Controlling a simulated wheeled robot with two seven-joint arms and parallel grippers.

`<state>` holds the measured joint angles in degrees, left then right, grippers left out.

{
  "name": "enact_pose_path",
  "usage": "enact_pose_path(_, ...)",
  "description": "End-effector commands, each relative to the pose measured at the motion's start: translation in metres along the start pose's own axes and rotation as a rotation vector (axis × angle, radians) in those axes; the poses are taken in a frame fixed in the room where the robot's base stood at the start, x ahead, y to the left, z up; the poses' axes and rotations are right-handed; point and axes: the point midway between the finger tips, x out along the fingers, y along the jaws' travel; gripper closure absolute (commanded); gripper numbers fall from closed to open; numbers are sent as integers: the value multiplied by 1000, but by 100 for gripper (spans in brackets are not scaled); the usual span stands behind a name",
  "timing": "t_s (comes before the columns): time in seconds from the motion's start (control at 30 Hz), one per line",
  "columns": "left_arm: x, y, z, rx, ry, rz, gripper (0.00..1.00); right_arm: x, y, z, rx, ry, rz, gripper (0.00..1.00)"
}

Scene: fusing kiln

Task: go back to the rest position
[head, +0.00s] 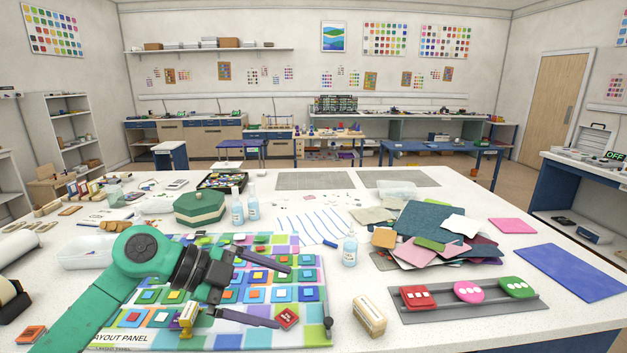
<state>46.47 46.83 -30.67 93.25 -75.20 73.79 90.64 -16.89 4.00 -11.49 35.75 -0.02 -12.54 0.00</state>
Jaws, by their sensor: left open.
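My left gripper (284,297) reaches in from the lower left on a green arm. Its two dark fingers are spread wide apart over the layout panel (121,339), with nothing held between them. The panel is a multicoloured board with rows of small square tiles. The arm and gripper hide part of its left side. A small red tile (288,317) lies by the tip of the nearer finger. A small yellow piece (187,315) stands on the panel under the wrist. My right gripper is not in view.
A cream block (370,314) and a grey rail tray (469,315) with red, pink and green pieces lie to the right. Bottles (350,250), a green box (200,207) and stacked glass sheets (433,224) stand behind. A clear tub (84,253) is left of the arm.

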Motion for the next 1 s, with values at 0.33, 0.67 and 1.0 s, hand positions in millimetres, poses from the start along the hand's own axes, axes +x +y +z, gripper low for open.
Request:
enact_pose_path(0.33, -48, -86, -28, -241, 365, -1092, 0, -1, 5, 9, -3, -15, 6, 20)
enact_pose_path(0.67, -57, 95, 180, -1139, -454, -1233, 0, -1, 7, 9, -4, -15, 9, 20)
enact_pose_path(1.0, -24, 267, 185, -1491, -852, -745, 0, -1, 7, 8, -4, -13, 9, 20)
